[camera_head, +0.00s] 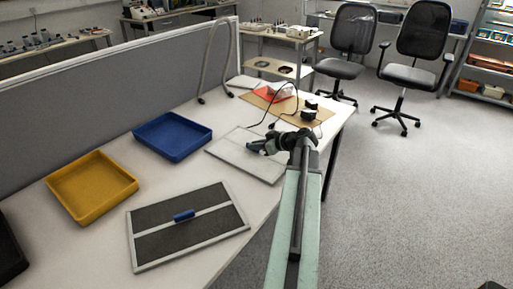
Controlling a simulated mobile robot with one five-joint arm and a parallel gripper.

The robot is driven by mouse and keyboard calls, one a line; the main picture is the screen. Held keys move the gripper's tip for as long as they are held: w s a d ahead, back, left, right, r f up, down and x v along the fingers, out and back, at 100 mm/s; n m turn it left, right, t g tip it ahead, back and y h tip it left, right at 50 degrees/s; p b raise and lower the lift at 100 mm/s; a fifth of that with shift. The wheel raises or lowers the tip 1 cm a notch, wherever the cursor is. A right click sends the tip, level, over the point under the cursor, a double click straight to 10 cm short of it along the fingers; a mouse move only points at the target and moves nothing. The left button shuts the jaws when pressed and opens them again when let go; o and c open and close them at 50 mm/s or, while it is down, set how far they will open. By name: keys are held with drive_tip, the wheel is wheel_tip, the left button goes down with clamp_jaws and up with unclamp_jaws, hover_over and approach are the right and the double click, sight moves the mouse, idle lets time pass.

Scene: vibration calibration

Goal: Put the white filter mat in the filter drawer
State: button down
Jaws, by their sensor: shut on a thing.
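The white filter mat (228,150) is a flat, pale, rectangular sheet on the right part of the table, beyond my arm. My gripper (252,147) is over the mat and shut on it near its middle; the fingertips are small and dark, so the exact grip is hard to see. The mat looks flat and at or close to the table top; I cannot tell whether it is lifted. What looks like the filter drawer (155,217), a grey-framed rectangle with dark panels, a pale crossbar and a blue handle (184,215), lies at the front of the table.
A yellow tray (92,212) and a blue tray (172,155) stand along the grey partition (110,110). A brown board (312,119) with a red item (274,92) and black cabled devices lies beyond the mat. White table shows between the drawer and the mat.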

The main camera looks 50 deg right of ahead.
drive_tip(key=shift+f, duration=0.1)
drive_tip(key=c, duration=1.5)
unclamp_jaws()
drive_tip(key=shift+r, duration=0.25)
drive_tip(key=p+v, duration=0.5)
drive_tip(key=v, duration=0.6)
drive_tip(key=shift+s+r+p, duration=0.15)
drive_tip(key=shift+s+p, duration=0.1)
drive_tip(key=shift+p, duration=0.15)
drive_tip(key=shift+s, duration=0.25)
